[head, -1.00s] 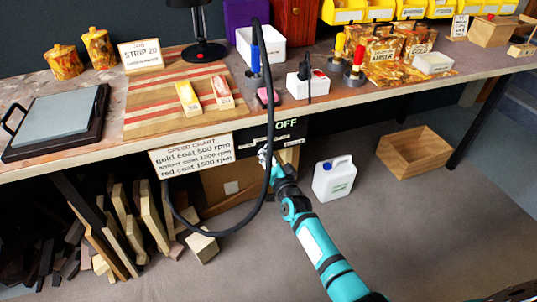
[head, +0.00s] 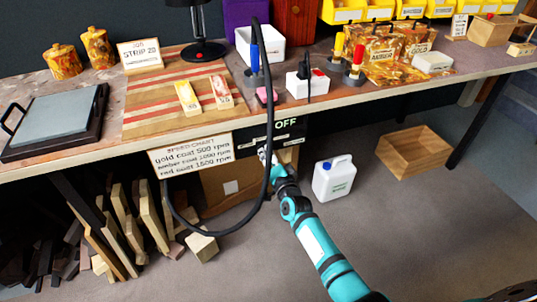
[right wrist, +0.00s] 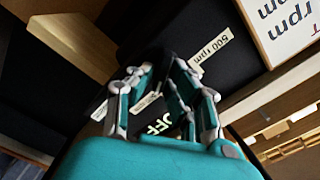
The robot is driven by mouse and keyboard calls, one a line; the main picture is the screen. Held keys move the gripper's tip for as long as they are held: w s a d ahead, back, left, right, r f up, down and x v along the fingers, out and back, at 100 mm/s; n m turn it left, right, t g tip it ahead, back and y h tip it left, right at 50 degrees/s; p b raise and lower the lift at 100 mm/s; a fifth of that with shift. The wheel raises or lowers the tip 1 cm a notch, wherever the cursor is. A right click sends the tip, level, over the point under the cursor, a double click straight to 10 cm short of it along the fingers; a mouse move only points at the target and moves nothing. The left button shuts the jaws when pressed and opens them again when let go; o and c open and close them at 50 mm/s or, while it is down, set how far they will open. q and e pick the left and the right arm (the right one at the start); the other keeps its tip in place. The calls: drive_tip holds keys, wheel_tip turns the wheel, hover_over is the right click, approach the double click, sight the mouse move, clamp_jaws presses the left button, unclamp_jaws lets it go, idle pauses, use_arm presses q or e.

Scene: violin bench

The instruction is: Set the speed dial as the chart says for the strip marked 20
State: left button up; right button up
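The speed chart (head: 190,155) hangs on the bench front: gold coat 500 rpm, amber coat 1000 rpm, red coat 1500 rpm. A STRIP 20 sign (head: 141,55) stands on the bench; its small print is unreadable. A yellow strip (head: 187,97) and a pinkish-red strip (head: 221,92) lie on the striped board. My right gripper (head: 265,154) is at the dark panel under the bench edge. In the right wrist view its fingers (right wrist: 163,72) stand apart around something dark, near labels OFF and 500 rpm (right wrist: 210,55). The dial itself is hidden; I cannot tell contact.
A black hose (head: 270,90) loops down in front of the bench beside my right gripper. A white jug (head: 334,180) and a wooden crate (head: 413,152) stand on the floor. Wood offcuts (head: 150,215) lean under the bench at left.

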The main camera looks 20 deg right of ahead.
drive_tip(key=o, duration=0.3)
drive_tip(key=s, duration=1.2)
drive_tip(key=shift+d, duration=0.25)
